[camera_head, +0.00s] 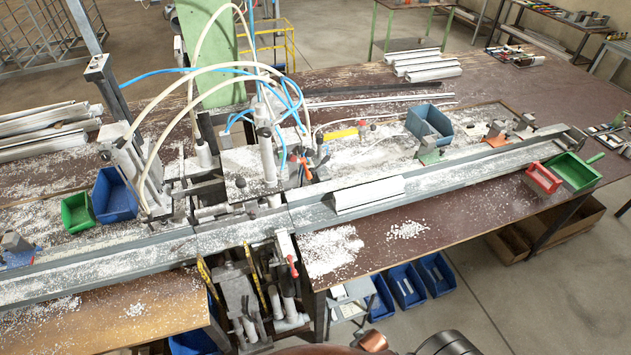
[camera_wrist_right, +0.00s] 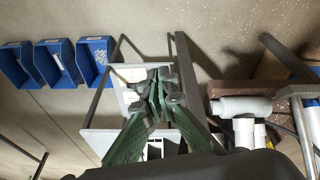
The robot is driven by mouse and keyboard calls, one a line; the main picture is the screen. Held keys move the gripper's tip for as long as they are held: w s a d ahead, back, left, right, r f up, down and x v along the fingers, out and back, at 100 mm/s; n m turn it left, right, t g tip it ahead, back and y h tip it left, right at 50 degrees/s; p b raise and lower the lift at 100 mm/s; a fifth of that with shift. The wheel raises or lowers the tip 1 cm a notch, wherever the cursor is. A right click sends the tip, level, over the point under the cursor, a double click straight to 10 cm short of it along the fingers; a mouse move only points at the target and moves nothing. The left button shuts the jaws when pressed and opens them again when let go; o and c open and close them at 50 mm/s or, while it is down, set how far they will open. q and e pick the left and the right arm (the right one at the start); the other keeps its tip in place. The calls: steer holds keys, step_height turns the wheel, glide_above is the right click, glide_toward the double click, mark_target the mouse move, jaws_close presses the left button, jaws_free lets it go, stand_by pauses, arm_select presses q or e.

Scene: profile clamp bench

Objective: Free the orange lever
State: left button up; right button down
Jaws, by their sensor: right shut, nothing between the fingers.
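An orange lever (camera_head: 303,166) stands at the clamp machine near the middle of the bench in the head view, beside a grey cylinder (camera_head: 267,152). Hoses and metal parts crowd around it, so what it touches is unclear. A separate red-handled lever (camera_head: 292,265) sits lower, at the bench's front edge. My right gripper (camera_wrist_right: 160,76) shows in the right wrist view with green fingers and dark tips brought together, shut and empty. It is low, in front of a grey frame under the bench. It is away from the orange lever, which that view does not show. My left gripper is not in view.
A white profile (camera_head: 367,194) lies along the long rail. White and blue hoses arch over the machine.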

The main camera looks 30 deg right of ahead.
mark_target(306, 168)
steer(key=w+d+r+m+t+p, duration=0.1)
steer(key=w+r, duration=0.2)
steer(key=r, duration=0.7)
steer(key=w+d+r+t+h+p, duration=0.1)
steer(key=w+r, duration=0.2)
steer(key=r, duration=0.6)
steer(key=w+d+r+m+t, duration=0.1)
steer(key=w+r, duration=0.2)
steer(key=r, duration=0.7)
steer(key=w+d+r+m+t, duration=0.1)
steer(key=w+d+r+t, duration=0.1)
steer(key=w+r, duration=0.6)
steer(key=w+d+r+m+t, duration=0.2)
steer(key=w+r+t, duration=0.3)
steer(key=w+r, duration=0.3)
steer(key=w+d+r+m+t+p, duration=0.1)
steer(key=w+r+t, duration=0.3)
steer(key=w+r, duration=0.4)
step_height(306, 168, up, 3)
steer(key=shift+w+d+r+m, duration=0.1)
steer(key=shift+w+d+m, duration=0.05)
steer(key=shift+d+m, duration=0.3)
steer(key=shift+w, duration=0.1)
